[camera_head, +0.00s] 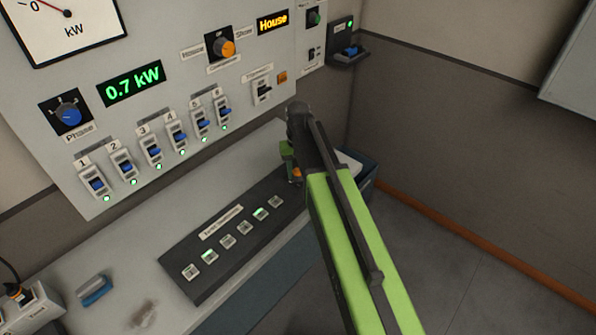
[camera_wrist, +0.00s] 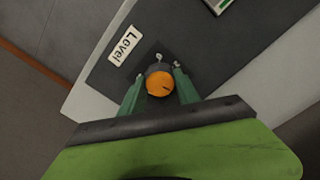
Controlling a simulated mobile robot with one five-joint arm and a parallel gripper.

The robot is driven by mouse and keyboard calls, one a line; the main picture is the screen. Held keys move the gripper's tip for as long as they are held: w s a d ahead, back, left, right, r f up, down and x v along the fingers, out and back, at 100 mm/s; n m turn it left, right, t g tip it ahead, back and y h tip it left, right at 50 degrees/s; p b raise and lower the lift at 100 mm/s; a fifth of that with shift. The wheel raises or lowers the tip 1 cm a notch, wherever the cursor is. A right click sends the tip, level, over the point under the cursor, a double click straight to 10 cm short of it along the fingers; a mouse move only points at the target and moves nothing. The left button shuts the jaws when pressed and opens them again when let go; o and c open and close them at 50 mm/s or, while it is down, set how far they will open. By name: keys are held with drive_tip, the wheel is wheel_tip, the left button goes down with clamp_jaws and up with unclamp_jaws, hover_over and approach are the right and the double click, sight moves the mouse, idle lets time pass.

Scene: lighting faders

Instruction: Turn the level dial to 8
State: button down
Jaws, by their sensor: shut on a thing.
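The level dial (camera_wrist: 159,84) is a round orange knob with a dark pointer mark, on a dark panel beside a white "Level" label (camera_wrist: 124,45) in the wrist view. My gripper (camera_wrist: 159,79) has its two green fingers on either side of the knob and is shut on it. In the head view my gripper (camera_head: 292,160) is at the right end of the dark desk panel, and a bit of the orange dial (camera_head: 296,173) shows beside it. The scale is mostly hidden; I cannot read the number the pointer is at.
The dark desk panel (camera_head: 180,257) carries a row of small buttons, some lit green. The wall panel (camera_head: 165,30) above has several blue switches, an orange selector (camera_head: 227,48) and a blue phase knob (camera_head: 71,116). A blue object (camera_head: 95,290) lies at the desk's left.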

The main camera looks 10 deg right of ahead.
drive_tip(key=m, duration=0.4)
drive_tip(key=shift+m, duration=0.3)
drive_tip(key=m, duration=0.4)
drive_tip(key=shift+m, duration=0.3)
drive_tip(key=m, duration=0.4)
drive_tip(key=shift+m, duration=2.4)
drive_tip(key=c, duration=0.9)
unclamp_jaws()
